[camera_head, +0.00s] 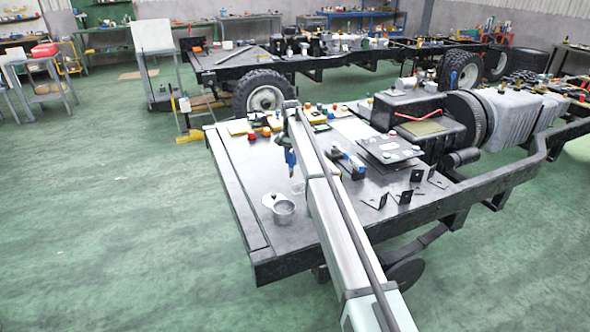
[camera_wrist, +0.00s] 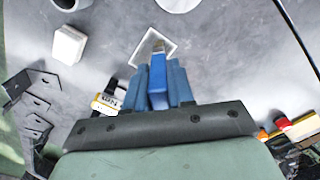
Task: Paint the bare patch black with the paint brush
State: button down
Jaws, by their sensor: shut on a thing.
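My gripper (camera_wrist: 160,88) is shut on the blue handle of the paint brush (camera_wrist: 157,70) in the wrist view. The inside of the square looks grey and partly hidden by the brush. In the head view my gripper (camera_head: 290,158) hangs over the deck, and the patch (camera_head: 298,187) shows as a small pale outline below it.
On the deck (camera_head: 250,180) a metal cup (camera_head: 284,214) stands near the patch. Black angle brackets (camera_head: 400,196) lie to the right. The wrist view shows a white block (camera_wrist: 68,45) and, at lower right, coloured items (camera_wrist: 298,130). The deck's left part is mostly clear.

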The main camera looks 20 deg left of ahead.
dwell(0.3)
jog(key=w+d, duration=0.5)
jog(key=w, duration=0.4)
jog(key=f, duration=0.5)
jog(key=s+a+f, duration=0.1)
jog(key=f, duration=0.2)
jog(key=shift+s+a, duration=0.8)
jog(key=shift+w+d, duration=1.3)
jog(key=shift+w, duration=0.1)
jog(key=shift+w+d+r, duration=0.1)
jog(key=shift+r, duration=0.05)
notch_tip(320, 180, up, 8)
